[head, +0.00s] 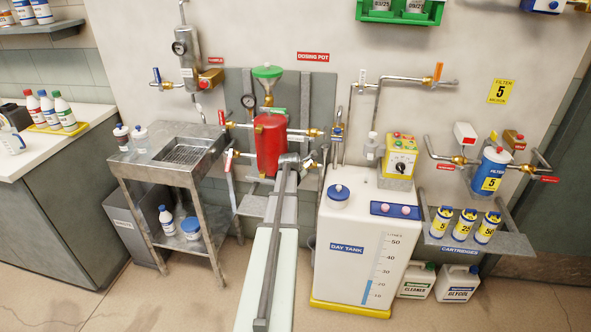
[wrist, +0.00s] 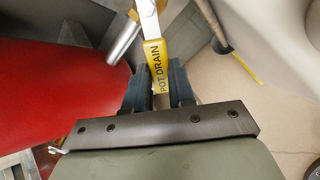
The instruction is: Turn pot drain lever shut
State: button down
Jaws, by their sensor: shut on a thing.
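The pot drain lever (wrist: 153,55) has a yellow sleeve marked POT DRAIN and a pale metal end at the top of the wrist view. My gripper (wrist: 159,84) is shut on the lever's sleeve, with one dark finger on each side. In the head view my gripper (head: 289,158) is at the lower right side of the red dosing pot (head: 269,145), and my arm hides the lever there. The pot's red wall (wrist: 60,95) fills the left of the wrist view. A metal pipe (wrist: 124,40) lies left of the lever.
Pipes with levers run beside the pot, including a red-handled one (head: 229,160) on the left. The day tank (head: 352,245) stands close on the right, and a steel sink stand (head: 170,172) on the left. Bare floor shows in front of the sink stand.

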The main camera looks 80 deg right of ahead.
jog(key=shift+s+a+f+n, duration=0.2)
jog(key=shift+s+n, duration=0.5)
jog(key=shift+n, duration=0.6)
jog(key=shift+s+a+f+n, duration=0.15)
jog(key=shift+s+n, duration=0.5)
jog(key=shift+n, duration=0.65)
jog(key=shift+s+a+f+n, duration=0.2)
jog(key=shift+s+n, duration=0.5)
jog(key=shift+n, duration=0.6)
jog(key=shift+s, duration=0.1)
jog(key=c, duration=0.9)
grip_release()
jog(key=shift+c, duration=0.2)
jog(key=v, duration=1.4)
